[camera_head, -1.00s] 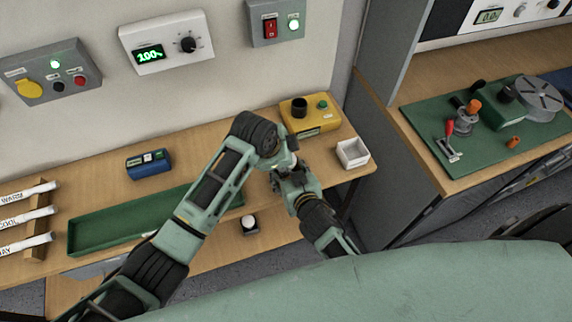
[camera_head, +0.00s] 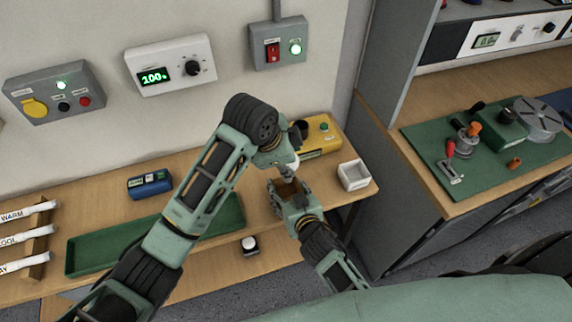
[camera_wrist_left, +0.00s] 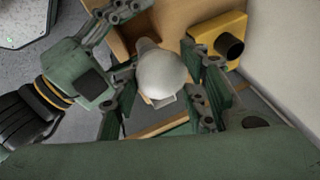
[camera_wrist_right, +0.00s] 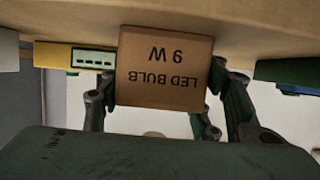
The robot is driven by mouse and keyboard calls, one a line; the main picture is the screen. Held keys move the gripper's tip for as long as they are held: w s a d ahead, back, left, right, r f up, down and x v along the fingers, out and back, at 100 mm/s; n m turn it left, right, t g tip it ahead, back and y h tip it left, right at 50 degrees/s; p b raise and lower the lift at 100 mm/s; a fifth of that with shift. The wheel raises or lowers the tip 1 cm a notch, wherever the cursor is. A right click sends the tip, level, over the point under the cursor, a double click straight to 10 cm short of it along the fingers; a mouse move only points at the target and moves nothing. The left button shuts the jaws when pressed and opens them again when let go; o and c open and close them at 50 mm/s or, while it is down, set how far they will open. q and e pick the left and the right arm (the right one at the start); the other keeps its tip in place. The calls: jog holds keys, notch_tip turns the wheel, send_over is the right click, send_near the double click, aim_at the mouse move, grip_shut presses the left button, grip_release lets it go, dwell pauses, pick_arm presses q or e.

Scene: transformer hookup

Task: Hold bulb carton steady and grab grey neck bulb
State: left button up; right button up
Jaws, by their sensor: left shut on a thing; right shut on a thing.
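A brown carton (camera_wrist_right: 165,68), marked "LED BULB 9 W" upside down in the right wrist view, is between the fingers of my right gripper (camera_wrist_right: 160,105), which is shut on it. The carton also shows in the head view (camera_head: 287,189), held above the bench's front area. My left gripper (camera_wrist_left: 162,88) is shut on a white bulb (camera_wrist_left: 161,72). In the head view the pale bulb (camera_head: 294,163) appears just above the carton, under my left wrist.
A yellow tester (camera_head: 322,136) and a white open box (camera_head: 354,175) stand at the bench's right end. A long green tray (camera_head: 90,257) and a blue device (camera_head: 149,184) lie left. A small holder with a white top (camera_head: 249,244) sits near the front edge.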

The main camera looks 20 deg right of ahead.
jog(key=o, duration=1.2)
jog(key=shift+s, duration=0.1)
jog(key=v, duration=1.1)
jog(key=shift+s, duration=0.4)
